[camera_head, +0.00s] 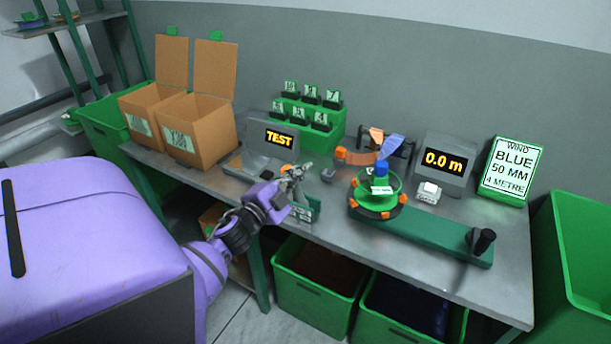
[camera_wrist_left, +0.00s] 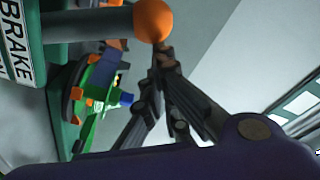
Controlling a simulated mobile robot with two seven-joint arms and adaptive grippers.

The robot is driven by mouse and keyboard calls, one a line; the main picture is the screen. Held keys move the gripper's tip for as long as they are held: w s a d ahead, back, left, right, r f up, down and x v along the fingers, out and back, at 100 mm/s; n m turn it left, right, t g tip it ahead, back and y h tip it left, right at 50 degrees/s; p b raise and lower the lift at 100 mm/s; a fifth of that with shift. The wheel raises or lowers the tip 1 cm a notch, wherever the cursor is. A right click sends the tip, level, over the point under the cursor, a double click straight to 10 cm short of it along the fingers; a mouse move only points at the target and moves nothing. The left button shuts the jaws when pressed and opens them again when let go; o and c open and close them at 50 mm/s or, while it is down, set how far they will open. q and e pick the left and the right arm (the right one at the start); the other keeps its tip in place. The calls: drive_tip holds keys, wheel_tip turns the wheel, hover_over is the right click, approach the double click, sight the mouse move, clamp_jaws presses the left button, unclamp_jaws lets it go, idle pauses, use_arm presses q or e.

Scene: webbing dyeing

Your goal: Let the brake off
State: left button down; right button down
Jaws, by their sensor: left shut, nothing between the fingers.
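The brake is a green stand (camera_head: 305,209) with a white label at the table's front edge. Its orange ball knob (camera_head: 286,168) shows beside my left gripper (camera_head: 297,170). In the left wrist view the knob (camera_wrist_left: 153,19) sits at the end of a grey lever (camera_wrist_left: 88,24), next to the label reading BRAKE (camera_wrist_left: 14,42). My left gripper's fingers (camera_wrist_left: 162,62) are shut with nothing between them, their tips right by the knob's lower side; I cannot tell whether they touch it. My right gripper is not in view.
A green reel (camera_head: 366,203) with orange blocks stands on a green crank base (camera_head: 430,234) to the right. A display (camera_head: 444,163) reads 0.0 m. A TEST screen (camera_head: 272,135) and cardboard boxes (camera_head: 205,143) stand behind left. Green bins (camera_head: 310,298) stand below the table.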

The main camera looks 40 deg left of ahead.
use_arm(q)
drive_tip(key=shift+a+n, duration=0.25)
drive_tip(key=shift+n, duration=0.05)
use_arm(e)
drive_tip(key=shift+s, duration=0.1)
use_arm(q)
drive_tip(key=shift+s+a, duration=0.1)
